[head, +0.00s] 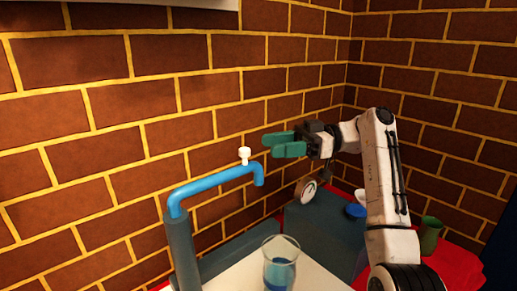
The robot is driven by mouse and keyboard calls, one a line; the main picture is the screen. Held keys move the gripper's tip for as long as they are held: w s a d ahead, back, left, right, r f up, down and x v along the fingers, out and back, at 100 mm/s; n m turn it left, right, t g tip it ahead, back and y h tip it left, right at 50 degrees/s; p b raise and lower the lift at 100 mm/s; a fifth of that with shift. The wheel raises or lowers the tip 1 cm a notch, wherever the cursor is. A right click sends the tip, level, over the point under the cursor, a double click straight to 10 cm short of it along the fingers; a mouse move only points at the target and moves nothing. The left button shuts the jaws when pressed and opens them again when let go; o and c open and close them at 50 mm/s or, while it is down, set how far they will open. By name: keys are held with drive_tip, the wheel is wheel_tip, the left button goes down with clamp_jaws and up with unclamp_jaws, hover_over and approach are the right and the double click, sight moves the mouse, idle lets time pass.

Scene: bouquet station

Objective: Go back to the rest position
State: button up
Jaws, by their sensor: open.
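My gripper (284,145) has green fingers and shows in the head view, held in the air near the middle of the picture. It is open and I see nothing between its fingers. It is up and to the right of the blue tap (215,186) and its small white knob (244,155). My white arm (383,175) rises from the lower right and bends left to the gripper. A clear glass vase (281,262) with blue liquid stands below and to the right of the tap's outlet.
Brick walls meet in a corner behind. A round white dial (308,191) is at a dark block (305,222). A blue round thing (355,211) and a green cup (430,235) are near my arm. A red surface (455,266) lies at right. The pale counter (235,278) is partly bare.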

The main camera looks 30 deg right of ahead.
drive_tip(key=shift+s+d, duration=0.1)
drive_tip(key=shift+d, duration=0.6)
